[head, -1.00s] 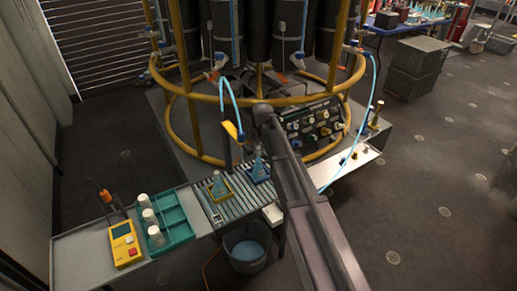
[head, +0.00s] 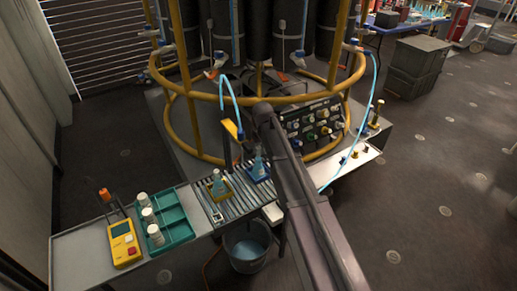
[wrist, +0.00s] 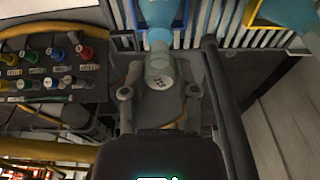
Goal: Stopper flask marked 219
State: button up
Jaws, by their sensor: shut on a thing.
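In the wrist view my gripper (wrist: 160,90) is shut on a pale grey stopper (wrist: 159,72) with a dark mark on its end that I cannot read. The stopper lines up with the neck of a blue flask (wrist: 158,14) in a blue holder (wrist: 182,14); I cannot tell whether it is seated or just above. In the head view this flask (head: 257,168) stands on the roller rack beside my arm, which hides my gripper. A second blue flask (head: 217,185) stands to its left in a yellow holder (head: 229,196). No flask number is legible.
A yellow meter (head: 124,243) is further left. A bucket (head: 248,250) stands below. The knob panel (head: 315,122) and yellow ring frame (head: 200,155) are close behind my arm.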

aim_at(259, 153)
jog(key=shift+f+b, duration=0.3)
jog(key=shift+f+b, duration=0.7)
jog(key=shift+f+b, duration=0.5)
jog(key=shift+f, duration=0.05)
dwell(0.9)
jog(key=o, duration=0.9)
jog(key=o, duration=0.3)
jog(key=shift+r, duration=0.15)
